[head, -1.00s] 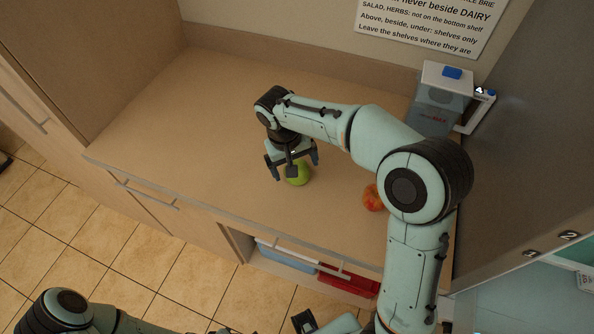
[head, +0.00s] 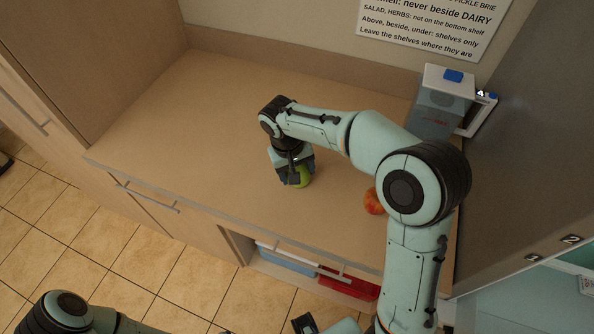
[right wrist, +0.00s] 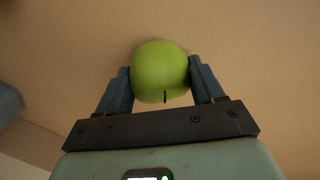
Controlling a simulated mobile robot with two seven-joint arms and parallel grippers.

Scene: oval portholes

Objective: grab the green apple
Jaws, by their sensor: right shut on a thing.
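The green apple (head: 303,178) is on the wooden counter, partly hidden by my right gripper in the head view. My right gripper (head: 292,176) is shut on it from above. In the right wrist view the green apple (right wrist: 160,70) sits between the two fingers of the right gripper (right wrist: 162,78), one touching each side, with its stem toward the palm. I cannot tell whether the apple is lifted off the counter.
A red apple (head: 373,201) lies on the counter to the right, close to my right arm. A clear pitcher with a white lid (head: 447,82) stands at the back right. The counter (head: 190,130) is bare on the left. A wall sign (head: 430,25) hangs behind.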

